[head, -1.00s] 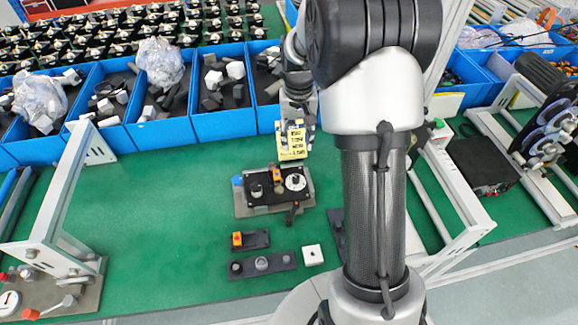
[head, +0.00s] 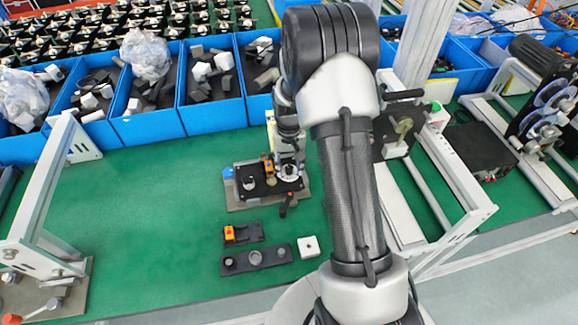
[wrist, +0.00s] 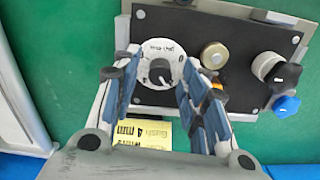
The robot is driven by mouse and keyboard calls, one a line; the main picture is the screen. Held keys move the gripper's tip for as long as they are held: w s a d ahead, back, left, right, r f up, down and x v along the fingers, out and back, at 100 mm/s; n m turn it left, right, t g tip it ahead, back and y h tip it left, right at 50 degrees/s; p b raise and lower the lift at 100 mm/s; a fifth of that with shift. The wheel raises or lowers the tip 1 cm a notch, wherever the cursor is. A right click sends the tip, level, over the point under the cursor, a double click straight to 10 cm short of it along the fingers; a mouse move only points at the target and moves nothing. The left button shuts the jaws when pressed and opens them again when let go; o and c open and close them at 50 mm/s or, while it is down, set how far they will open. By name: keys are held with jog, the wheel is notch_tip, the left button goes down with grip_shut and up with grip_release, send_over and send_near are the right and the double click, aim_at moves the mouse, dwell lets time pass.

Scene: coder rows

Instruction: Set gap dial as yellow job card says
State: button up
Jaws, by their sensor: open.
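The gap dial is a white disc (wrist: 146,60) with a black knob (wrist: 159,72) on a black panel (wrist: 243,30). The disc also shows at the panel's right end in the head view (head: 289,171). My gripper (wrist: 158,62) is open and empty, its fingers on either side of the dial in the wrist view; I cannot tell whether they touch it. In the head view my gripper (head: 290,156) is over the dial, partly hidden by my arm. The yellow card (wrist: 150,131) shows between the fingers, seeming to read "4 mm", partly covered. The dial's setting is too small to read.
Orange-topped (head: 229,233) and dark (head: 255,258) fixtures and a white block (head: 308,246) lie in front.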

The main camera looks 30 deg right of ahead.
jog(key=shift+c, duration=0.5)
grip_shut()
